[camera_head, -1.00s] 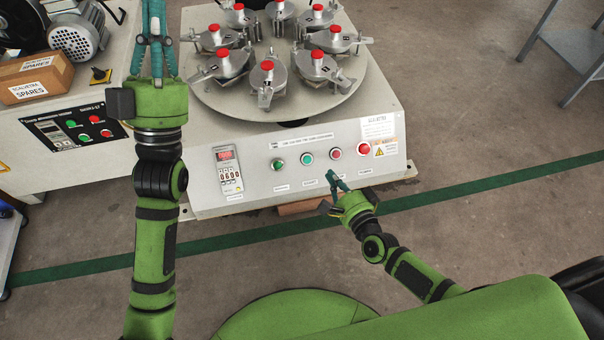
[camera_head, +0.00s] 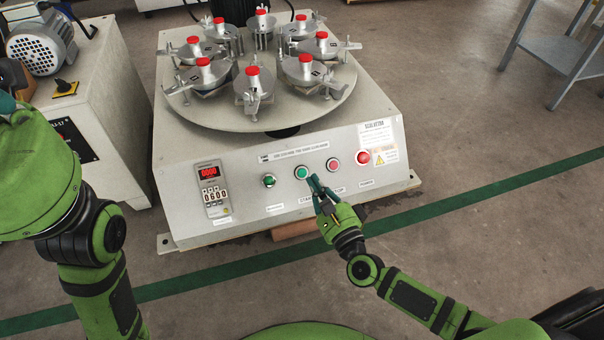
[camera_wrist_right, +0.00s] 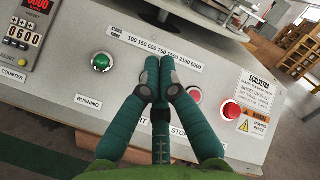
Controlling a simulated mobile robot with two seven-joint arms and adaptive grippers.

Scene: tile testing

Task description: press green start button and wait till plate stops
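The green start button (camera_head: 301,172) is on the machine's sloped front panel, above a label partly hidden by my right gripper. My right gripper (camera_head: 314,183) has its teal fingers shut and empty, with the tips at the button's lower right edge; I cannot tell if they touch. In the right wrist view the closed fingers (camera_wrist_right: 160,68) hide the button. The round plate (camera_head: 200,108) carries several metal holders with red knobs; whether it turns is unclear. My left gripper (camera_head: 6,103) is mostly cut off at the left edge.
A green running lamp (camera_head: 269,181) is left of the start button. A pink-red button (camera_head: 333,165) and a larger red button (camera_head: 363,157) are to its right. The counter (camera_head: 209,172) shows 0000 above 0600. A grey table (camera_head: 565,50) stands at upper right.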

